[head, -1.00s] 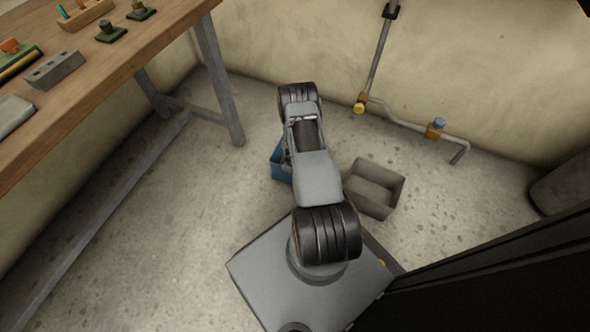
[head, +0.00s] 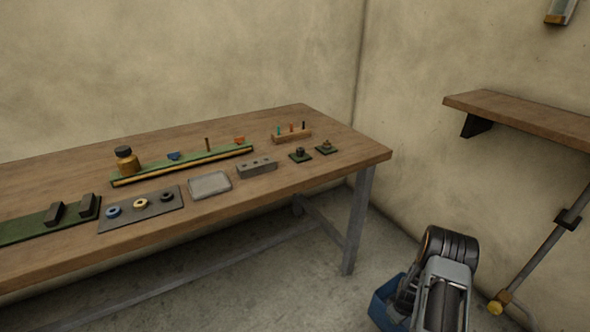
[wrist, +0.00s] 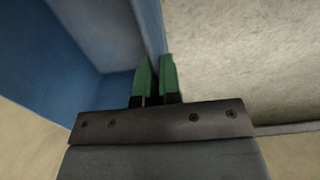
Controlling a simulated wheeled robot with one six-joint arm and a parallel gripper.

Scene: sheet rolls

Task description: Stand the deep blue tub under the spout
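The deep blue tub (head: 383,308) is at the lower right of the head view, partly behind my arm and cut by the bottom edge. In the wrist view its blue wall (wrist: 100,35) fills the upper left. My gripper (wrist: 157,80) has its green fingers close together, one on each side of the tub's wall, and looks shut on it. The gripper is hidden behind my arm in the head view. I cannot tell whether the tub is lifted off the floor. The spout is not in the current views.
A wooden bench (head: 250,190) with parts and trays stands at the left, its leg (head: 357,220) left of the tub. A wall shelf (head: 525,112) juts out at the right. Floor is bare between bench and tub.

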